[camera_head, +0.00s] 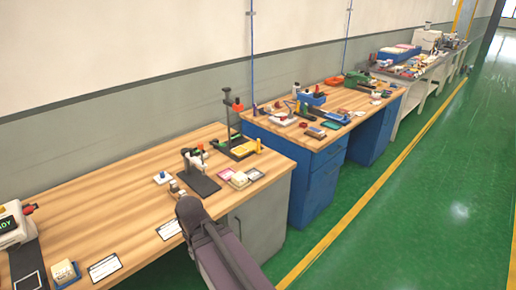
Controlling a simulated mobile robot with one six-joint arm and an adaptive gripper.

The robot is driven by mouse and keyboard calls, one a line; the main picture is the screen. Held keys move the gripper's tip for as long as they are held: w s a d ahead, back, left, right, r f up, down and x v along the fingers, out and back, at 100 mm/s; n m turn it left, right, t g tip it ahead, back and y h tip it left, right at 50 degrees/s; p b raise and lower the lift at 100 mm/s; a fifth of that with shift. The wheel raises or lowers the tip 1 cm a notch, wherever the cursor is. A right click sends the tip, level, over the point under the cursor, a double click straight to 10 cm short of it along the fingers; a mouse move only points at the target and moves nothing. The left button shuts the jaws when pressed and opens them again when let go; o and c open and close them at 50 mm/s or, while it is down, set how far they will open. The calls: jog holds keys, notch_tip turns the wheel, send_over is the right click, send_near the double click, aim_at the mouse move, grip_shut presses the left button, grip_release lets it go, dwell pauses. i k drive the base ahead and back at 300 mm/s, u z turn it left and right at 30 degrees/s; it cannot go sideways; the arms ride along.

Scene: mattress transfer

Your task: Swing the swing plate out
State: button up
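On the near wooden bench, a small dark fixture (200,178) with an upright post and a white part stands near the front right. Behind it is a taller stand (237,148) on a dark base with an orange-red top. I cannot tell for sure which part is the swing plate. My arm comes up from the bottom, and its dark end reaches over the bench's front edge, just left of the fixture.
The near bench (110,195) is bare across its middle. A machine (14,228) and a small tray (65,273) are at the left. A blue-sided bench (315,185) stands beyond. Green floor (440,200) is open at right.

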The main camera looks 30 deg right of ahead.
aim_at(240, 150)
jog(key=z, duration=1.2)
jog(key=i, duration=1.3)
jog(key=u, duration=0.35)
